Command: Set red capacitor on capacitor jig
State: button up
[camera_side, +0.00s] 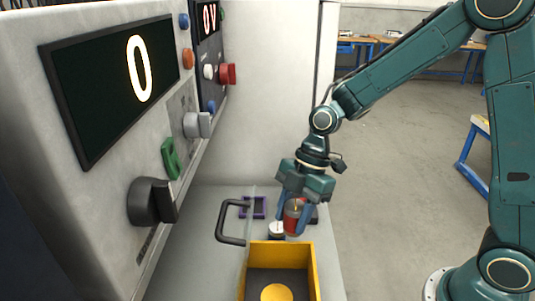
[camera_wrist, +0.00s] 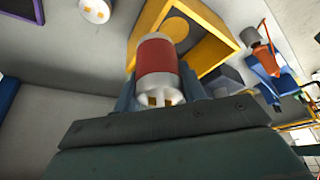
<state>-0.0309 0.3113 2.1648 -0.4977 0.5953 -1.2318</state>
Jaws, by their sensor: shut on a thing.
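The red capacitor (camera_side: 293,217) is a short red cylinder with pale ends. My gripper (camera_side: 294,222) is shut on it, with blue fingers on either side, and holds it near the bench behind the yellow box. In the wrist view the capacitor (camera_wrist: 157,62) stands between the fingers (camera_wrist: 157,88), its red band and pale ends clear. An open yellow box (camera_side: 313,265) with a yellow disc inside stands at the front of the bench; it also shows in the wrist view (camera_wrist: 228,42). I cannot tell which fixture is the capacitor jig.
A small white round part (camera_side: 276,230) sits left of the capacitor, and a purple frame (camera_side: 258,207) lies behind it. A black handle (camera_side: 222,222) on a clear panel rises at left. A control panel (camera_side: 110,75) with a display reading 0, knobs and buttons fills the left side.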

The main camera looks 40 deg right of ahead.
send_over(275, 300)
notch_tip(275, 300, down, 5)
jog(key=shift+r, duration=0.1)
jog(key=shift+f, duration=2.25)
jog(key=shift+f, duration=0.1)
jog(key=shift+f, duration=1.7)
jog(key=shift+f, duration=0.15)
jog(key=o, duration=1.1)
